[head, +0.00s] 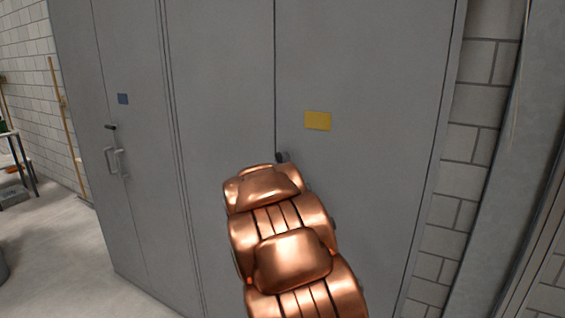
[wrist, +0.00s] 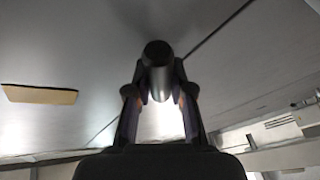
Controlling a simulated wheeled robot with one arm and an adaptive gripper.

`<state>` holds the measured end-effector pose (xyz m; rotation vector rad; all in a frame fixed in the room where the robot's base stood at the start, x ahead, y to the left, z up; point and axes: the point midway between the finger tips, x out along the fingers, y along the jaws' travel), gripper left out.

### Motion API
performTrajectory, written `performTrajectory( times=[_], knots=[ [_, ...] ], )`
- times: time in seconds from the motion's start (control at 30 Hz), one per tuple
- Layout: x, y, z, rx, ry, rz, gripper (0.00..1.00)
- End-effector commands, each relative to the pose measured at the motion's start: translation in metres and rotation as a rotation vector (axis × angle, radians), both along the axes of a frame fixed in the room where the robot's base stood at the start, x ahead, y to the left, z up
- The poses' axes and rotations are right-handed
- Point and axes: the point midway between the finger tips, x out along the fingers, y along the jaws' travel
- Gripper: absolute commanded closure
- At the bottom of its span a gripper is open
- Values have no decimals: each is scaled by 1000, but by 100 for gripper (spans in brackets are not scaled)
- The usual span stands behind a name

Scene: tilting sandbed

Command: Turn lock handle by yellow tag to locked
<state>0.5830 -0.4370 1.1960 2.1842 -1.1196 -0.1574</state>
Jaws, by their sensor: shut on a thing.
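The yellow tag (head: 317,121) is on the right door of the grey cabinet, right of the door seam. The dark end of the lock handle (head: 282,156) shows below and left of the tag, at the seam. My copper arm hides the area below it. In the wrist view the handle (wrist: 157,55) is a dark round bar seen end-on between my fingers. My gripper (wrist: 158,84) is shut on it, one finger on each side. The yellow tag also shows at the left of the wrist view (wrist: 40,95). The lock's exact angle cannot be told.
A block wall (head: 460,150) stands close on the right. Open floor (head: 50,250) lies at the left.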

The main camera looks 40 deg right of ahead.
Motion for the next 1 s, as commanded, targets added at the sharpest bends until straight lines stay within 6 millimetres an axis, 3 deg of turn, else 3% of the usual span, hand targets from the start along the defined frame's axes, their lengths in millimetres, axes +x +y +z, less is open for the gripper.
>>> performTrajectory(
  times=[0.6, 1.0],
  knots=[
    [1, 0, -2, -171, 554, -4, 100],
    [3, 0, -4, -243, 799, -1, 100]
  ],
)
